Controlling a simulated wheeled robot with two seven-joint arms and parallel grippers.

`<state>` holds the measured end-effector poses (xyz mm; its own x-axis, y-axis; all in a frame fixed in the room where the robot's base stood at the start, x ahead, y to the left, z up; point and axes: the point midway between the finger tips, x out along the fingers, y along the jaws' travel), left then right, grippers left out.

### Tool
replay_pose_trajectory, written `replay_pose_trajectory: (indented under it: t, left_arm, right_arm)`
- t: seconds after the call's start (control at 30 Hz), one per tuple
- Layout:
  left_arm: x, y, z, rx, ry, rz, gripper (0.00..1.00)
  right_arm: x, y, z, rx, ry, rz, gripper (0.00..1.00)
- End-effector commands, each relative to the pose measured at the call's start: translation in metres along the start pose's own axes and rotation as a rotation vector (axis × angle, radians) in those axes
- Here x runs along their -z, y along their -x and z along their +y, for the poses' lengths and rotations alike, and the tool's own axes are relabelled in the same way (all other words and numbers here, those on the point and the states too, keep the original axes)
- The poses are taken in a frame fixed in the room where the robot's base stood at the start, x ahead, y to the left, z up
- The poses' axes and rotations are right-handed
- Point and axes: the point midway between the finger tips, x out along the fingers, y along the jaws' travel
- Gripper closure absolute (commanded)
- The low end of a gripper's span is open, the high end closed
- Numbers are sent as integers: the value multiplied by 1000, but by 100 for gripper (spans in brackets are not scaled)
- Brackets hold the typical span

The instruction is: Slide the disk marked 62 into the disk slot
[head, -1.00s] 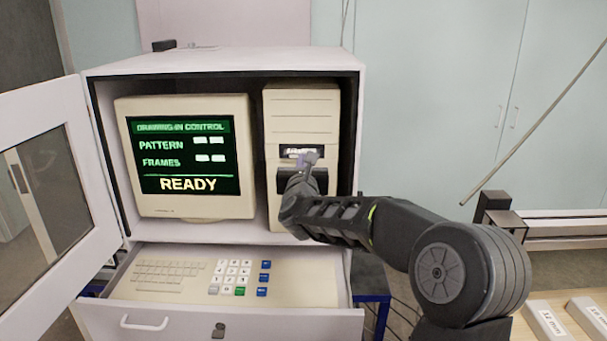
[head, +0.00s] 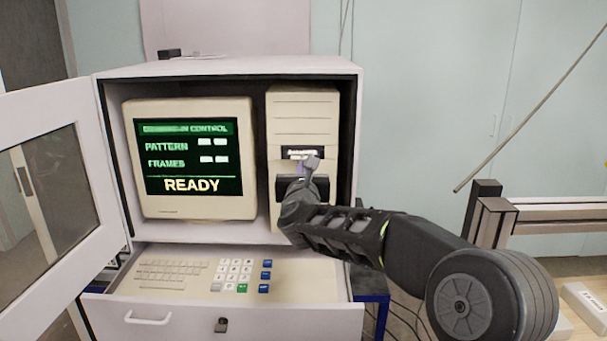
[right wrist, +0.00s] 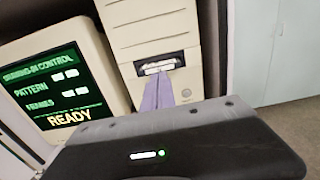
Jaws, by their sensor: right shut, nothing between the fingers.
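The pale computer tower (head: 303,112) stands in the cabinet, right of the monitor. Its dark disk slot (right wrist: 139,69) is on the front face. A whitish labelled edge, which looks like the disk (right wrist: 160,66), shows inside the slot; its marking cannot be read. My right gripper (head: 307,163) is just in front of and below the slot. Its purple-grey fingers (right wrist: 157,94) are shut with nothing between them and point at the slot. Whether the tips touch the disk edge I cannot tell. My left gripper is not in view.
The monitor (head: 190,155) reads READY. Below it, a drawer with a keyboard (head: 170,275) is pulled out. The cabinet door (head: 75,112) is open at the left. The cabinet's right wall (head: 350,130) is close beside the tower.

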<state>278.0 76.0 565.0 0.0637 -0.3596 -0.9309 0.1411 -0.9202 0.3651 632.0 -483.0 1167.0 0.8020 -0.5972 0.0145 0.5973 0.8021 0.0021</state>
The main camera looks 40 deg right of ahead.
Motion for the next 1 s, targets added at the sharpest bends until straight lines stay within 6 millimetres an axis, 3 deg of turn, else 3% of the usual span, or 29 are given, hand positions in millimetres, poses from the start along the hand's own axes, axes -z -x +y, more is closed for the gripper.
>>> replay_pose_trajectory:
  t: [0.4, 0.6, 1.0]
  left_arm:
    - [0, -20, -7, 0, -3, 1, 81]
    - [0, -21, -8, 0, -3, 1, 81]
    - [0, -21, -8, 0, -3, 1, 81]
  right_arm:
    - [2, 72, 0, 0, -1, 2, 100]
    - [2, 81, 0, 2, 0, 4, 100]
    - [1, 81, 0, 2, 0, 3, 100]
